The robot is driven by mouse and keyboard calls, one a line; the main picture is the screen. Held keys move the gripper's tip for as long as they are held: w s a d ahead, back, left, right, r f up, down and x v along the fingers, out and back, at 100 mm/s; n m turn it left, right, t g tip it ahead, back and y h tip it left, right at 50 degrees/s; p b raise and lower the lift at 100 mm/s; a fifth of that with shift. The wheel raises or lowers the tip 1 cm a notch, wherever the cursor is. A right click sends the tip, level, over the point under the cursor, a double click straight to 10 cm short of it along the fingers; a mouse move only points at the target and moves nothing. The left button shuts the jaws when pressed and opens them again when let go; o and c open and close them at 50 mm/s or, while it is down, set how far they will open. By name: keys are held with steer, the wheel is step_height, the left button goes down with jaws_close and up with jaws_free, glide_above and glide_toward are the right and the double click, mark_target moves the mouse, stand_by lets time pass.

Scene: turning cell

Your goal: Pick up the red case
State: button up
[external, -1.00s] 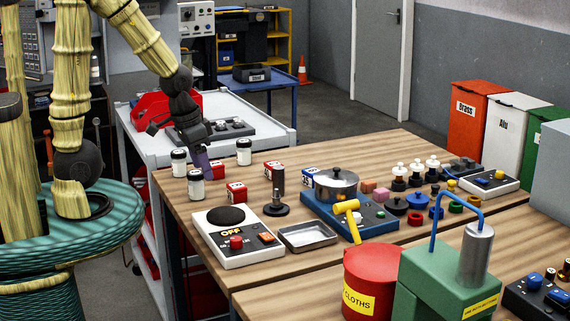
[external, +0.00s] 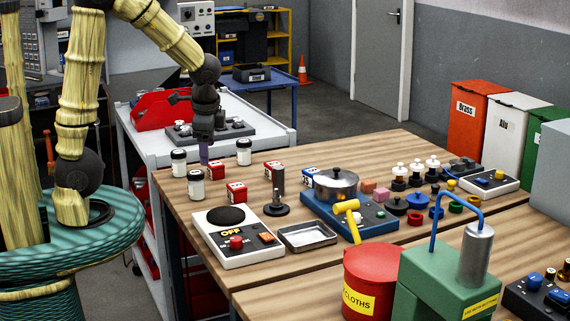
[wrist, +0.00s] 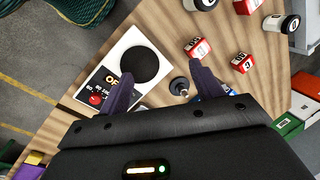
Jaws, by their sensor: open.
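A red case (external: 165,108) stands on the white cart behind the wooden table in the external view, partly behind my arm. I cannot make it out in the wrist view. Smaller red boxes with white number labels stand on the table: one in front (external: 236,193), one to its right (external: 272,169) and one behind (external: 215,169). Red boxes also show in the wrist view (wrist: 197,47). My gripper (external: 204,152) hangs pointing down above the table's back left area, near the jars. In the wrist view its dark purple fingers (wrist: 162,88) are apart with nothing held between them.
White jars with black lids (external: 196,188) stand around the boxes. A hotplate with an OFF label (external: 237,250), a metal tray (external: 307,236) and a blue unit with a pot (external: 345,215) are in front. A grey tray (external: 215,131) lies on the cart.

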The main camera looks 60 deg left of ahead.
steer(key=w+a+r+m+g+y+b, duration=0.1)
steer(key=w+a+r+m+y+b, duration=0.25)
steer(key=w+a+m+y, duration=0.95)
steer(key=n+h, duration=0.1)
steer(key=h, duration=0.1)
glide_toward(216, 166)
steer(key=v, duration=0.3)
steer(key=shift+w+a+r, duration=0.1)
steer(key=shift+r, duration=0.1)
steer(key=shift+a, duration=0.1)
steer(key=p+x, duration=0.1)
steer(key=x, duration=1)
steer(key=shift+a+f, duration=0.2)
steer(key=shift+f, duration=0.05)
steer(key=shift+a+f, duration=0.1)
steer(key=shift+a, duration=0.15)
